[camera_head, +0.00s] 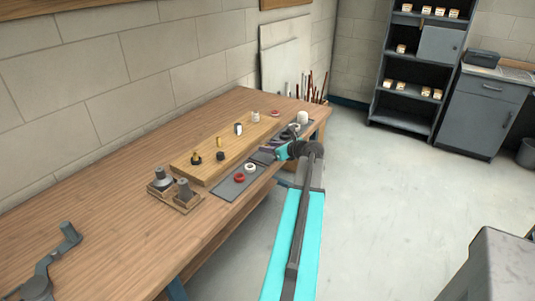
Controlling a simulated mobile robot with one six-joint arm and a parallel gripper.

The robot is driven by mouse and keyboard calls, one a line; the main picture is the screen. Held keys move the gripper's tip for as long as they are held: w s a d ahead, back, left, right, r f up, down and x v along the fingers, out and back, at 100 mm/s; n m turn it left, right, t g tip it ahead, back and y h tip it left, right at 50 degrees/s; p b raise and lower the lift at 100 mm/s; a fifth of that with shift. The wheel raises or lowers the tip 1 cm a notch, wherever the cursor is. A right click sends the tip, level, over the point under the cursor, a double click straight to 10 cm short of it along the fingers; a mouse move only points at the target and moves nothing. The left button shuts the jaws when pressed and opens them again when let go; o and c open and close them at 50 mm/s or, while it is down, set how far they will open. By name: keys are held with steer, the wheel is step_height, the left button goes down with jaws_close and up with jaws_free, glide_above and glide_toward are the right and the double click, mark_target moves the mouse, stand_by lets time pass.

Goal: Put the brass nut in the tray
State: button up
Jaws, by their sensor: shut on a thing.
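My gripper (270,153) is over the right part of the bench, at the front edge of the wooden board. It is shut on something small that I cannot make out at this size. Small brass-coloured pieces stand on the board, one near its middle (219,142) and one on a dark base at its left (196,157); I cannot tell whether either is a nut. A flat dark grey tray or mat (229,191) lies left of my gripper, with a red ring (239,177) and a white ring (250,167) on it.
The long wooden board (205,175) also carries dark and white fittings. A small wooden holder (160,198) with two grey pieces stands to its left. A grey vise-like tool (55,258) is at the near left. The bench between them is clear. White fittings (302,117) stand at the right end.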

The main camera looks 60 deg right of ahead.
mark_target(268, 158)
steer(key=shift+w+d, duration=0.1)
steer(key=shift+w+d, duration=0.15)
steer(key=shift+w, duration=0.05)
steer(key=shift+w+d+f+p, duration=0.1)
steer(key=shift+f+p, duration=0.15)
steer(key=shift+f, duration=0.45)
steer(key=shift+w+d+f+p, duration=0.1)
steer(key=shift+f+p, duration=0.15)
steer(key=shift+f, duration=0.85)
steer(key=shift+f, duration=0.15)
steer(key=o, duration=1.1)
steer(key=shift+c, duration=0.2)
steer(key=shift+r, duration=0.2)
steer(key=b+v, duration=0.2)
steer(key=v, duration=1)
